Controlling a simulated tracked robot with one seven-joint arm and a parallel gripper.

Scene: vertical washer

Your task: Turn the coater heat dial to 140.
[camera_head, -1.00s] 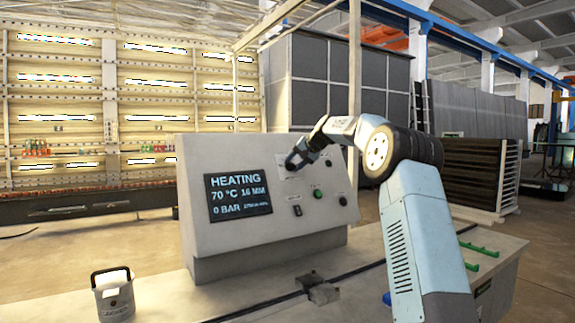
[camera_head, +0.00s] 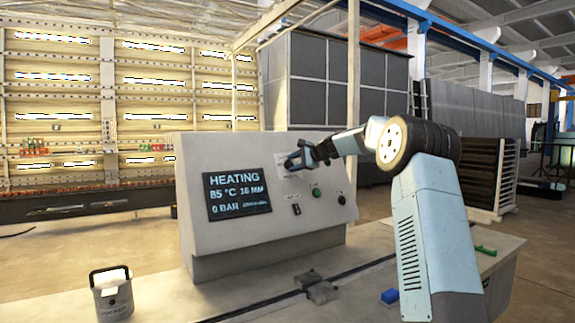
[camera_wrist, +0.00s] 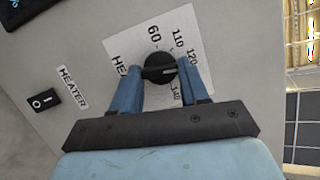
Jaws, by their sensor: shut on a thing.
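The heat dial (camera_wrist: 160,68) is a round black knob on a white scale card (camera_wrist: 130,38) in the wrist view. The marks 60, 110, 120 and 140 can be read around it. A pale line on the knob points to the right in that view, roughly between 120 and 140. My gripper (camera_wrist: 160,72) has its blue fingers on both sides of the knob and is shut on it. In the head view my gripper (camera_head: 294,160) is at the panel's upper middle and hides the dial. The panel screen (camera_head: 237,192) reads HEATING, 85 °C, 16 MM, 0 BAR.
The grey control panel (camera_head: 250,235) stands on a bench. A black rocker switch (camera_wrist: 43,100) labelled HEATER sits beside the card. A green button (camera_head: 316,192) and a small black knob (camera_head: 341,199) lie lower right on the panel. A white container (camera_head: 112,296) stands at front left.

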